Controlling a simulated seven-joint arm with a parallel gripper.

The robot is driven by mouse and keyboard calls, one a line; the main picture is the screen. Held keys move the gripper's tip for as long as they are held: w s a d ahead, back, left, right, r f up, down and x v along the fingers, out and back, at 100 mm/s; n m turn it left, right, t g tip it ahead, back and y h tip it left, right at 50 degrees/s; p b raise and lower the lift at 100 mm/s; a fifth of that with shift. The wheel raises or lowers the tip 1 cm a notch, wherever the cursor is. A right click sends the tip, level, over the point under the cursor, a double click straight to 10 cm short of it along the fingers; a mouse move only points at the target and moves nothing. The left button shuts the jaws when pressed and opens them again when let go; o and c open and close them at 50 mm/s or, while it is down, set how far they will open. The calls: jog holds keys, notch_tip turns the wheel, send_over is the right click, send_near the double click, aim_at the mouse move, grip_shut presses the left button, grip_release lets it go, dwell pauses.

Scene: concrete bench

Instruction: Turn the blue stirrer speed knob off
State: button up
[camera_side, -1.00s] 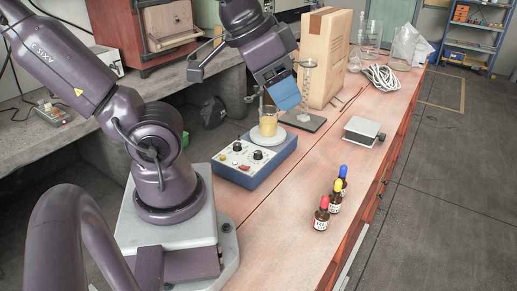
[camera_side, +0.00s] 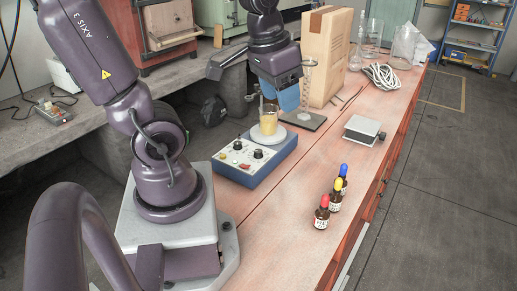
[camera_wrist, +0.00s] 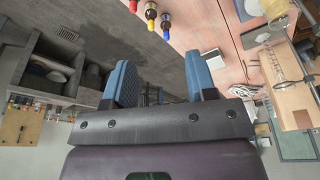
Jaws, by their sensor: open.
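The blue stirrer (camera_side: 272,175) has a pale front panel with a black knob (camera_side: 258,154) on the right, another dark knob on the left, and small red and yellow parts. I cannot tell the knobs' settings. A glass beaker (camera_side: 268,124) of yellow liquid stands on its round plate. My gripper (camera_side: 287,98) hangs in the air behind and above the beaker, clear of the knobs. In the wrist view, my gripper (camera_wrist: 160,82) is open and empty, its blue fingers apart. The beaker (camera_wrist: 274,8) shows at the top right there; the knobs are out of view.
A dark-based stand (camera_side: 304,121) and a cardboard box (camera_side: 324,60) stand close behind the stirrer. A small grey box (camera_side: 362,130) and several dropper bottles (camera_side: 334,195) are to the right. White cable (camera_side: 381,77) lies farther back.

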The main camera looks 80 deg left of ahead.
jog(key=a+f+n+g, duration=0.1)
jog(key=a+f+g, duration=0.1)
jog(key=a+f, duration=0.4)
jog(key=m, duration=0.4)
send_over(259, 150)
notch_tip(259, 150, down, 7)
jog(key=shift+g+h, duration=0.3)
jog(key=shift+g, duration=0.1)
notch_tip(259, 150, down, 12)
jog(key=shift+d+r, duration=0.1)
jog(key=c, duration=0.9)
